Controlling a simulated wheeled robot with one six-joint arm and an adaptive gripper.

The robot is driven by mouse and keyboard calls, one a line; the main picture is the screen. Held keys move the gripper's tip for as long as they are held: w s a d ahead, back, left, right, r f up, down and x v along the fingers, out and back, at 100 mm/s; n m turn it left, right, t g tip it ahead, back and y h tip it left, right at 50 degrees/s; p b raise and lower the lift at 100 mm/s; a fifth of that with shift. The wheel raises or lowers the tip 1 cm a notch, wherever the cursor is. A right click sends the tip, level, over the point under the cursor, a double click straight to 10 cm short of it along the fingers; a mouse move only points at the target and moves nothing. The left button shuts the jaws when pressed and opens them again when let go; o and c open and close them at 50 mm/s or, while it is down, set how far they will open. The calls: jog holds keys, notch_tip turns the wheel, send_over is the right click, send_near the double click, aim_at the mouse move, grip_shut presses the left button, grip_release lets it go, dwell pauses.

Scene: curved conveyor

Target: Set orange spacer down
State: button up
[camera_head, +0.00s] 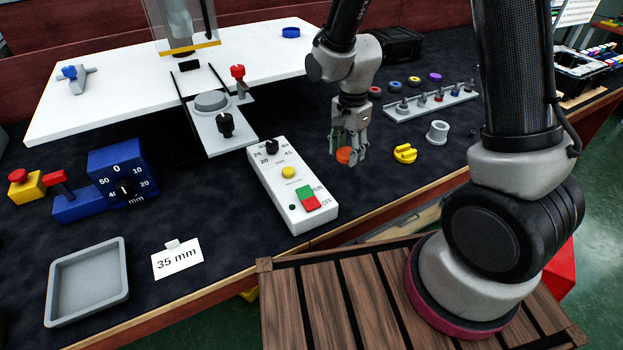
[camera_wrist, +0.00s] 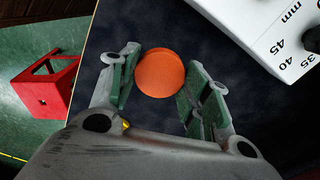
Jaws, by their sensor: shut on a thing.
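The orange spacer (camera_head: 343,156) is a short round disc held at the tips of my gripper (camera_head: 350,152). In the wrist view the spacer (camera_wrist: 160,73) sits between the two green-padded fingers of my gripper (camera_wrist: 160,82), with dark mat behind it. In the head view my gripper points down over the dark mat (camera_head: 225,180), just right of the white control box. I cannot tell exactly how high the spacer is above the mat.
The white control box (camera_head: 275,190) stands close on the left. A yellow part (camera_head: 405,153) and a grey cup (camera_head: 437,132) lie to the right, before a rack of pegs (camera_head: 430,105). A grey tray (camera_head: 88,280) and a "35 mm" card (camera_head: 177,260) are at front left.

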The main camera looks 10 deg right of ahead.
aim_at(347, 153)
notch_tip(347, 153, down, 9)
jog(key=shift+f, duration=0.1)
dwell(0.3)
jog(key=o, duration=1)
jog(key=shift+f, duration=0.15)
notch_tip(347, 153, up, 12)
jog(key=shift+r, duration=0.25)
jog(key=s+d+r+n+t, duration=0.2)
jog(key=s+d+r+n, duration=0.3)
jog(key=s+d+r, duration=0.2)
jog(key=s+d+r+n+t, duration=0.2)
jog(key=s+d+r+n, duration=0.4)
jog(key=s+r, duration=0.6)
notch_tip(347, 153, up, 4)
jog(key=shift+d+f, duration=0.2)
jog(key=shift+d, duration=0.9)
